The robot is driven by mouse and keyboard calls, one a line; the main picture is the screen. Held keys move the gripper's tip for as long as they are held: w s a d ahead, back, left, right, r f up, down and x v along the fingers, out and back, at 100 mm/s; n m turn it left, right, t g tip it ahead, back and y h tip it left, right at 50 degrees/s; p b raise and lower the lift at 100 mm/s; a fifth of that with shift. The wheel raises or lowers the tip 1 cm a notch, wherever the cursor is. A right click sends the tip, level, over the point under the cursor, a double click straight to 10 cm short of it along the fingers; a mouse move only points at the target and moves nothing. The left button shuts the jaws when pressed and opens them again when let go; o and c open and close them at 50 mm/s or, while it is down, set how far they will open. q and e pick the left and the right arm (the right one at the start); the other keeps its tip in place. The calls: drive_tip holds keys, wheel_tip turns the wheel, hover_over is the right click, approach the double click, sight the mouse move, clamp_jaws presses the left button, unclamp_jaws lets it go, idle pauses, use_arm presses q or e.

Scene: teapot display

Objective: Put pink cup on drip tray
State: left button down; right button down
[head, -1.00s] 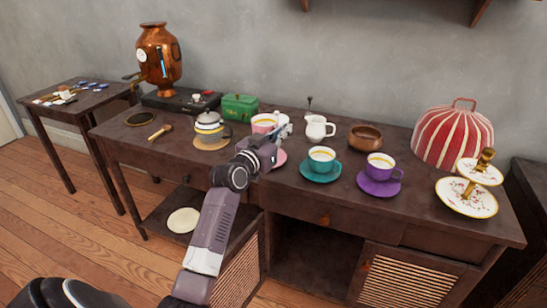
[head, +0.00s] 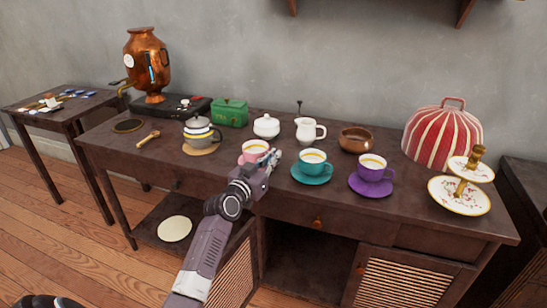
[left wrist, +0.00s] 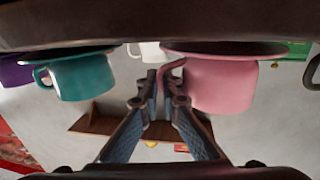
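The pink cup (head: 254,151), with pale yellow liquid in it, is at the middle of the dark table. My left gripper (head: 272,160) is at its right side, at the handle. In the left wrist view, which is upside down, the fingers (left wrist: 163,90) are closed around the handle of the pink cup (left wrist: 222,85). A pink saucer (left wrist: 225,47) is at its base; whether they touch is unclear. A round dark disc with a light rim (head: 128,125), seemingly the drip tray, lies at the table's left. My right gripper is not in view.
A teal cup (head: 313,160) and a purple cup (head: 372,165) stand to the right. A white sugar bowl (head: 266,127) and a white creamer (head: 309,131) stand behind. A striped teapot (head: 199,132) and a wooden spoon (head: 148,138) lie towards the disc. The copper samovar (head: 147,65) stands behind it.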

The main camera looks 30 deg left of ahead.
use_arm(q)
drive_tip(key=c, duration=2.2)
unclamp_jaws()
drive_tip(key=shift+o, duration=0.2)
